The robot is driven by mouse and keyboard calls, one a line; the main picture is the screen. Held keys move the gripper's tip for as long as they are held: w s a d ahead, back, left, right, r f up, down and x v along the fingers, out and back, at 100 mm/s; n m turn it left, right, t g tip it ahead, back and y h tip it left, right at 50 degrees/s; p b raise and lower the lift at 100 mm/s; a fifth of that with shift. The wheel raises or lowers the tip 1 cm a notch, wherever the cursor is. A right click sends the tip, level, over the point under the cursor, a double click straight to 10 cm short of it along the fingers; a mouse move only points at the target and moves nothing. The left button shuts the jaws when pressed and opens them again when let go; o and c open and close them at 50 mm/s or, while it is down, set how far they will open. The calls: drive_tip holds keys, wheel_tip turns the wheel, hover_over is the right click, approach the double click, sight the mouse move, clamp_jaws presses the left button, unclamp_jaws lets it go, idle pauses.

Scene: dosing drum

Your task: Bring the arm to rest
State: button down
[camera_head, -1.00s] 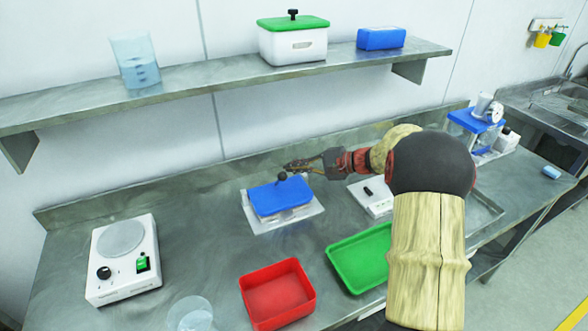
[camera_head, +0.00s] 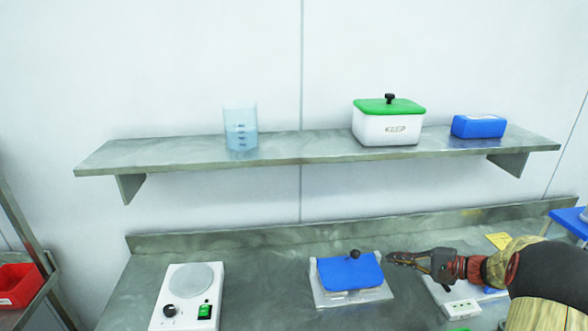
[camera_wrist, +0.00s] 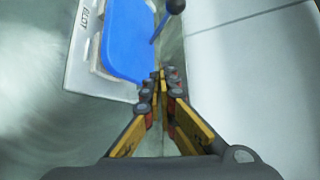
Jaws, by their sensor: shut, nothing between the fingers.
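My gripper (camera_head: 395,257) is shut and empty in the head view, reaching in from the right just above the bench. Its fingertips point left, a short way to the right of a blue lid with a dark ball knob (camera_head: 350,271). The lid sits on a pale plate on the bench. In the wrist view my gripper (camera_wrist: 162,75) shows its fingers together, with the blue lid (camera_wrist: 128,35) beyond them to the left and its dark knob close to the tips. I cannot tell from there whether they touch; the head view shows a gap.
A hotplate-like white device (camera_head: 188,296) stands left on the bench. A white device (camera_head: 458,306) lies under my arm at right. The shelf (camera_head: 310,150) above holds a beaker (camera_head: 241,128), a white box with green lid (camera_head: 389,124) and a blue box (camera_head: 478,127).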

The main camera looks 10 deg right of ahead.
drive_tip(key=s+a+r+n+g+h, duration=0.1)
drive_tip(key=s+a+r+n+g, duration=0.3)
drive_tip(key=a, duration=0.6)
drive_tip(key=s+a+r+n+g+h, duration=0.15)
drive_tip(key=s+a+r, duration=0.35)
drive_tip(key=a, duration=0.6)
drive_tip(key=s+a+r+n+h, duration=0.1)
drive_tip(key=s+a+n+h, duration=0.1)
drive_tip(key=s, duration=0.8)
drive_tip(key=s+a+r+n+h, duration=0.2)
drive_tip(key=s+n+h, duration=0.3)
drive_tip(key=s, duration=0.6)
drive_tip(key=shift+s+a+r+n+t, duration=0.15)
drive_tip(key=shift+a+n+t, duration=0.2)
drive_tip(key=shift+a+n, duration=0.1)
